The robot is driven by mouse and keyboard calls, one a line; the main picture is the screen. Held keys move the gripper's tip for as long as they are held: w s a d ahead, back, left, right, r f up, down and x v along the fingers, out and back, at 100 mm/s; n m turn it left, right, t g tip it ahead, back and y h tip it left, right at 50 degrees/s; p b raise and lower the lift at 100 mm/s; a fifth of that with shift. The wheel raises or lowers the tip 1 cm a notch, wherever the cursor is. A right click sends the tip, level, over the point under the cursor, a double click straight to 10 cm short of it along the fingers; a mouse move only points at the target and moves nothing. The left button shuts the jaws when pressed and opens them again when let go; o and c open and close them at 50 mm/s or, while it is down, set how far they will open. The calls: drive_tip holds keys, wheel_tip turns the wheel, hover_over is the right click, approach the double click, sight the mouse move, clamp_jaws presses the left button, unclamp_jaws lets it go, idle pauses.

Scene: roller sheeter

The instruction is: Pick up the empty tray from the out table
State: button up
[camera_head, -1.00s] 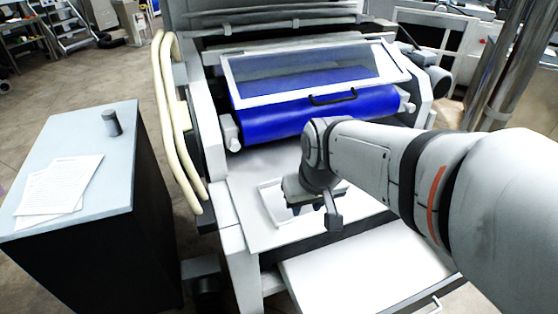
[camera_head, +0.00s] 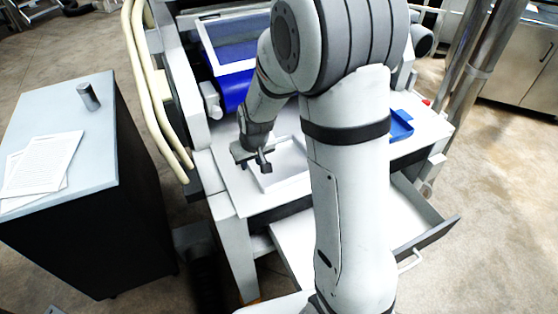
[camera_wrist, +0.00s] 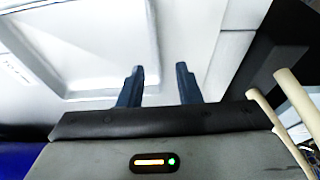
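The empty tray (camera_head: 292,181) is white and shallow and lies on the white out table (camera_head: 235,190) in front of the roller machine. My arm hides its right part in the head view. In the wrist view the tray (camera_wrist: 80,45) fills the upper left, with its raised rim running down towards my fingers. My gripper (camera_head: 264,166) is at the tray's left edge. In the wrist view my gripper (camera_wrist: 159,80) is open and empty, with one dark finger on each side of the rim's line. I cannot tell how high the fingers are above it.
A blue tray (camera_head: 401,125) lies at the table's right end. An open drawer (camera_head: 435,234) juts out below. The blue roller (camera_head: 234,92) is behind. A cabinet (camera_head: 55,110) with papers and a dark cylinder stands at the left. Cream rails (camera_head: 150,100) rise beside the machine.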

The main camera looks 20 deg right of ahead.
sight(252, 169)
drive_tip(key=shift+d+p+x, duration=0.15)
drive_tip(key=shift+p+x, duration=0.2)
drive_tip(key=shift+x, duration=0.85)
drive_tip(key=shift+d+p+x, duration=0.1)
drive_tip(key=shift+p+x, duration=0.2)
drive_tip(key=shift+x, duration=0.9)
drive_tip(key=shift+c, duration=0.4)
clamp_jaws()
